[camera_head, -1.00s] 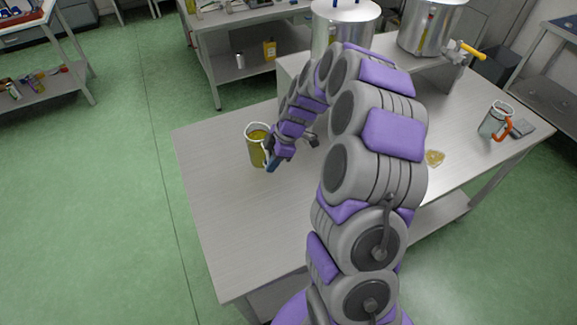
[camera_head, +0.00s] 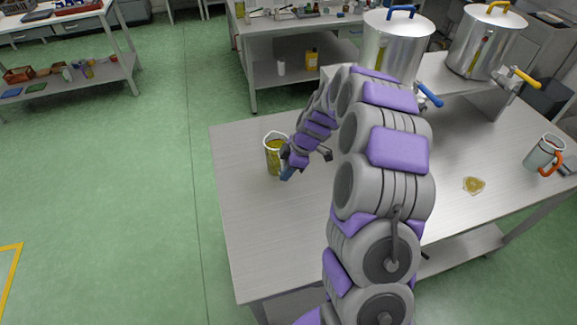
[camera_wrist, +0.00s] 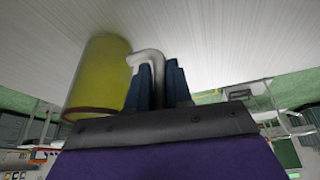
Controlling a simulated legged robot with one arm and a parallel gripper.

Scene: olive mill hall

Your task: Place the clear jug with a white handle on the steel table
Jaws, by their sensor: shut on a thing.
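The clear jug with a white handle (camera_head: 274,158) holds yellow-green liquid and is at the left part of the steel table (camera_head: 245,215). My gripper (camera_head: 288,172) is at its right side. In the wrist view my gripper (camera_wrist: 172,85) is shut on the white handle (camera_wrist: 148,60), with the jug body (camera_wrist: 100,75) just left of the fingers. The jug looks upright. I cannot tell whether its base touches the table or hangs slightly above it.
Two steel vats (camera_head: 398,42) (camera_head: 485,40) with taps stand on a raised shelf at the table's back. A jug with an orange handle (camera_head: 541,155) stands at the right. A yellow puddle (camera_head: 474,185) lies on the table. The table's left front is clear.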

